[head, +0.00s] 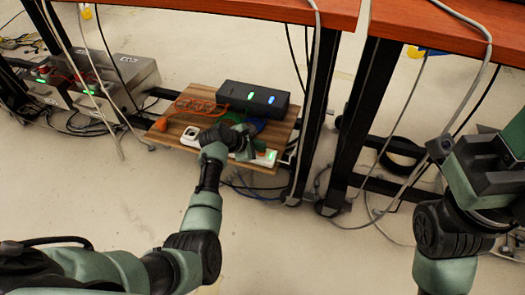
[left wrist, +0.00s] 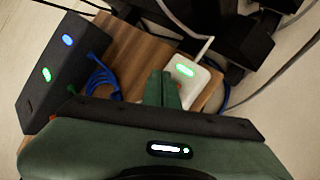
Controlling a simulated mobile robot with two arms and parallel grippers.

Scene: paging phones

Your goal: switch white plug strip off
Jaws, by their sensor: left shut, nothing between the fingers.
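The white plug strip (head: 187,139) lies along the front of a low wooden board, partly hidden behind my left gripper. Its right end carries a lit green switch (head: 271,155), which also glows in the left wrist view (left wrist: 186,70). My left gripper (head: 246,150) is over the strip, close to the lit end. In the left wrist view its green fingers (left wrist: 165,90) are together and empty, just beside the switch. Whether they touch the strip I cannot tell. My right arm is at the right edge of the head view; the state of its gripper is unclear.
A black box (head: 252,98) with green and blue lights stands on the wooden board (head: 189,95) behind the strip. Orange and blue cables lie around it. Red-brown tabletops (head: 275,10) with dark legs (head: 318,110) overhang. Grey power units (head: 115,85) stand at left. The front floor is clear.

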